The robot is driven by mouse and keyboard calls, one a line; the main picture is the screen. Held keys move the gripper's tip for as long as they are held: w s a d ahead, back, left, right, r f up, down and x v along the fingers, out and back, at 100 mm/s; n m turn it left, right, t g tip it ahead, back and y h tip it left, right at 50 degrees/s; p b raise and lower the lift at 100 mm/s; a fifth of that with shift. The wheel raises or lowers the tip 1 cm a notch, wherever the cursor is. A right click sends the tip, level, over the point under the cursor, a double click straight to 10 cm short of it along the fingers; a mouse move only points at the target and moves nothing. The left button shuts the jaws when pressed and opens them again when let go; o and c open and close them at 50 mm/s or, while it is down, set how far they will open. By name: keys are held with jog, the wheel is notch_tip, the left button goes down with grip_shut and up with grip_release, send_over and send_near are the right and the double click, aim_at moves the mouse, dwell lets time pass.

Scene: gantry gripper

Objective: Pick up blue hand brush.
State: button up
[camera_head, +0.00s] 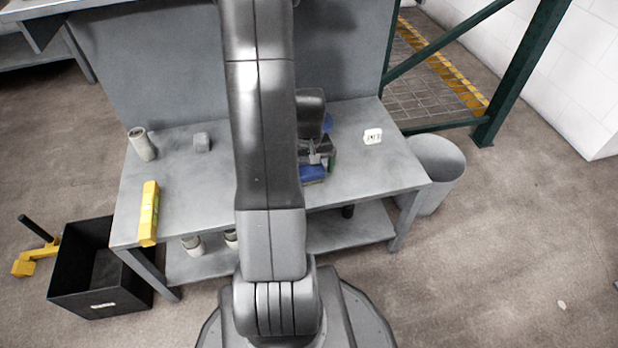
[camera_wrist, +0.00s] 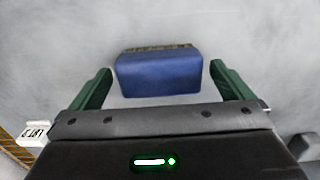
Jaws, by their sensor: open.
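The blue hand brush (camera_wrist: 158,75) lies on the grey table, with a strip of brownish bristles along its far edge in the wrist view. In the head view the blue brush (camera_head: 313,173) shows near the table's front edge, partly hidden by my arm and gripper. My gripper (camera_wrist: 162,92) is open. Its two green fingers stand on either side of the brush, with a gap at each side. In the head view my gripper (camera_head: 322,160) is over the brush, mostly hidden behind my arm.
On the table (camera_head: 365,183) are a yellow box (camera_head: 149,213), a beige cylinder (camera_head: 142,144), a grey block (camera_head: 202,142) and a white labelled block (camera_head: 373,136). A black crate (camera_head: 97,299) stands at left on the floor, a grey bin (camera_head: 440,170) at right.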

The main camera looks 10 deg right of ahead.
aim_at(309, 169)
jog(key=shift+f, duration=0.8)
jog(key=shift+c, duration=0.2)
jog(key=c, duration=1.1)
jog(key=shift+r, duration=0.2)
notch_tip(309, 169, up, 10)
jog(key=p, duration=0.4)
jog(key=shift+f, duration=0.1)
